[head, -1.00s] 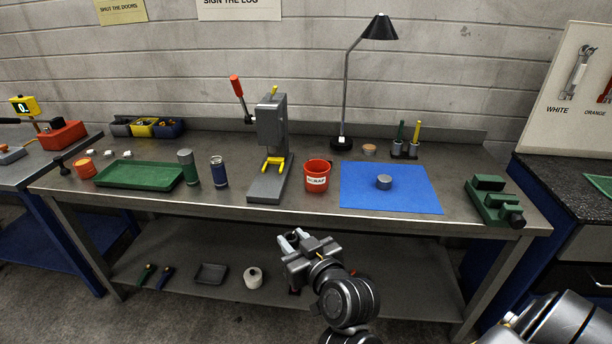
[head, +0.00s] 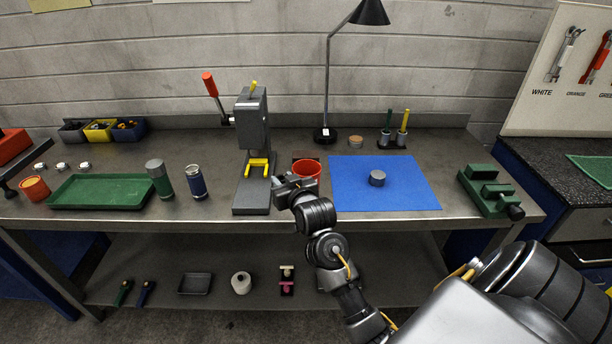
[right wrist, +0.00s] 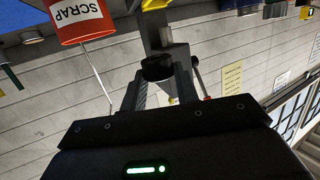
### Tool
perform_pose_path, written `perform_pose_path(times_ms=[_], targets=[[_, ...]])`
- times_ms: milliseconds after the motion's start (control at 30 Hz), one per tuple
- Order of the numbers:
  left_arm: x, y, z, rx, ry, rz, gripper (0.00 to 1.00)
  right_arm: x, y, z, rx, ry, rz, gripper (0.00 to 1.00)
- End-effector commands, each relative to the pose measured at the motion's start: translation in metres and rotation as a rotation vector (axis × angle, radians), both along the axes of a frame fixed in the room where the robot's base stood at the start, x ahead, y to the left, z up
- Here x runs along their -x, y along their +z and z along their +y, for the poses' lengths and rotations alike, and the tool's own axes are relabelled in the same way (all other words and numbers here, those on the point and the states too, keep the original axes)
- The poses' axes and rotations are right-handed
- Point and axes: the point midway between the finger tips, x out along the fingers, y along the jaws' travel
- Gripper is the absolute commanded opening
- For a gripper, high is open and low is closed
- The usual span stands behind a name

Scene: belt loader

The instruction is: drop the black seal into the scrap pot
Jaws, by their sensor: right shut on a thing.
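The red scrap pot (head: 309,168) stands on the bench, between the press and the blue mat. In the right wrist view the pot (right wrist: 82,22) shows its white SCRAP label at the top left. My right gripper (head: 284,184) is at the pot's front left side in the head view and hides part of it. In the right wrist view my right gripper (right wrist: 160,80) is shut on the black seal (right wrist: 157,68), which is beside the pot in that picture. I cannot make out the seal in the head view. My left gripper is not in view.
The grey press (head: 252,140) with yellow forks stands close left of my gripper. The blue mat (head: 400,193) bears a grey cylinder (head: 377,178). A black lamp (head: 326,134) stands behind. A green vise-like tool (head: 490,190) is at the right.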

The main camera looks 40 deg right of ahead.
Motion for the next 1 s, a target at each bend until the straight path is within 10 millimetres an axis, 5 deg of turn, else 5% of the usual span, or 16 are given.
perform_pose_path(times_ms=[200,400,767,1000], targets=[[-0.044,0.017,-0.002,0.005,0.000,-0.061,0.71,-0.047,0.008,-0.099,0.001,-0.112,-0.001,0.09],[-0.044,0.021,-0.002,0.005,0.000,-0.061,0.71,-0.063,0.009,-0.147,0.000,-0.160,0.000,0.09],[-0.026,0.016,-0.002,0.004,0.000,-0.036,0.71,-0.065,0.005,-0.157,0.002,-0.169,0.001,0.09],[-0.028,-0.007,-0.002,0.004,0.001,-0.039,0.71,-0.065,-0.017,-0.156,0.002,-0.169,0.001,0.09]])
